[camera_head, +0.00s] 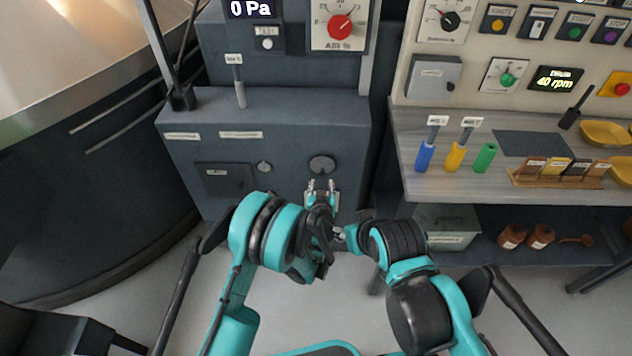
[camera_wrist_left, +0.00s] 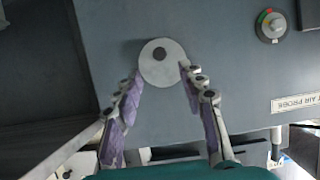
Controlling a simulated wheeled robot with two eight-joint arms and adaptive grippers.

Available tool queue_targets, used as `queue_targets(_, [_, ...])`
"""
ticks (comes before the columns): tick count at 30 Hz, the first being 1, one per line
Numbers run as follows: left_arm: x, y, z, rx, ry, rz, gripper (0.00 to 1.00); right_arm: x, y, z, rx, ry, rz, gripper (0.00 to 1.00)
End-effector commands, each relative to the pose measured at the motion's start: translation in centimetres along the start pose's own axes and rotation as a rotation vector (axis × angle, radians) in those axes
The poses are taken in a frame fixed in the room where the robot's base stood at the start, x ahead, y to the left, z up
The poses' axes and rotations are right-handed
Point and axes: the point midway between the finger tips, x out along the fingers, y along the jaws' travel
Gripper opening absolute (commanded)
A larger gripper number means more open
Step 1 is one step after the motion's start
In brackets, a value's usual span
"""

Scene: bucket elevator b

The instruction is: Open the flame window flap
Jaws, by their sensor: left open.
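The flame window flap appears to be the round disc (camera_head: 321,165) low on the front of the dark grey burner housing. In the wrist view the open fingers (camera_wrist_left: 160,75) stand either side of the disc's lower half; contact cannot be told. My right gripper (camera_head: 341,234) is small and partly hidden beside the left wrist, away from the disc.
A small knob (camera_head: 264,167) and a dark rectangular plate (camera_head: 223,179) are left of the disc. A workbench (camera_head: 398,128) at right holds blue, yellow and green holders. A shelf below it bears a grey box (camera_head: 447,228) and brown jars. A large drum (camera_head: 70,190) stands at left.

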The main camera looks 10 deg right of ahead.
Motion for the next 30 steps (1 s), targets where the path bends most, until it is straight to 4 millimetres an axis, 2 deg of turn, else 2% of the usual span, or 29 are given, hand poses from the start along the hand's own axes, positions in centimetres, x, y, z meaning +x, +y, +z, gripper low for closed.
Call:
queue_targets(9, [4.8,-0.1,0.3,0.0,-0.001,-0.002,0.41,1.4,0.0,1.0,0.0,0.0,0.0,0.4])
queue_targets(15, [7.1,0.0,0.2,0.0,0.0,0.0,0.41,2.0,0.0,1.4,0.0,0.0,0.0,0.4])
queue_targets(25, [7.6,0.0,0.0,0.0,0.0,0.0,0.41,2.0,0.0,1.4,0.0,0.0,0.0,0.4])
queue_targets(26, [7.6,0.0,0.0,0.0,0.0,0.0,0.38,2.0,0.0,1.4,0.0,0.0,0.0,0.4])
queue_targets(30, [7.6,0.0,0.0,0.0,-0.001,0.0,0.01,2.0,0.0,1.4,0.0,0.0,0.0,0.4])
